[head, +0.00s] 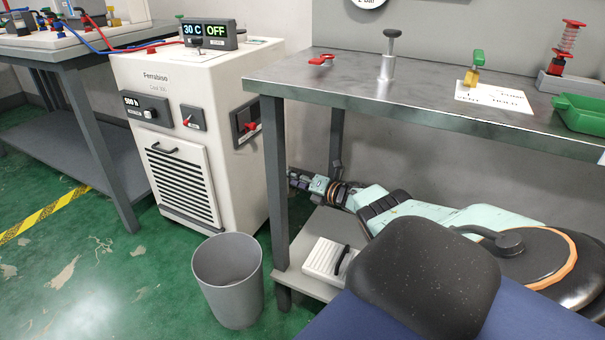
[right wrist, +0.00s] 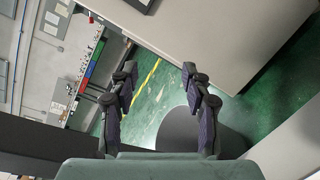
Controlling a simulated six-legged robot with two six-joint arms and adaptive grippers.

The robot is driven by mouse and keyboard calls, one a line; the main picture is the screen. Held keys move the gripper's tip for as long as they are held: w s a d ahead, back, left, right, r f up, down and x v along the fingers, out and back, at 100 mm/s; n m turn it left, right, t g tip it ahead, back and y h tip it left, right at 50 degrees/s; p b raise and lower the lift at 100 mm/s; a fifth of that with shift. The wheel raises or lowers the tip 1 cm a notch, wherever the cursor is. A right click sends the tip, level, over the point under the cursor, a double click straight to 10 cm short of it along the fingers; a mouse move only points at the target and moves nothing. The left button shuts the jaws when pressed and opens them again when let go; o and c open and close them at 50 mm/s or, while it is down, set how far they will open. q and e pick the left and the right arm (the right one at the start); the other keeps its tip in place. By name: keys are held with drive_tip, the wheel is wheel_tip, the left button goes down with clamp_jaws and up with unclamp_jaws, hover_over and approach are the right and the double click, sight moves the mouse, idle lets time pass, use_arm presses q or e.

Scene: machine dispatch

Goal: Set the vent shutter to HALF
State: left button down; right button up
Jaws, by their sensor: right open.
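The white Ferrabiso machine (head: 215,75) stands left of the metal table in the head view. Its front has a louvred grille (head: 180,185) with a dark handle, and a small dark panel with a red-tipped switch (head: 188,121). Its right side carries a dark panel with a red lever (head: 249,127). I cannot read the small labels, so which control sets the vent shutter is unclear. My right gripper (head: 293,178) is below and right of the side panel, beyond the table leg. In the right wrist view it is open and empty (right wrist: 160,85), near a pale panel (right wrist: 210,35). My left gripper is out of view.
A grey bin (head: 228,280) stands on the green floor before the machine. The metal table (head: 440,95) stands over my right arm; its leg (head: 274,180) is close to the gripper. A display (head: 209,34) on the machine reads 30 C and OFF.

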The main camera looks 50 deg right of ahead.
drive_tip(key=s+a+f+m+g+h, duration=0.1)
drive_tip(key=s+f+m+g+h, duration=0.1)
drive_tip(key=s+f+m, duration=0.3)
drive_tip(key=shift+a+f+m+h+p, duration=0.3)
drive_tip(key=shift+a+f+m+h, duration=0.1)
drive_tip(key=shift+f+m, duration=1.8)
drive_tip(key=shift+f, duration=0.15)
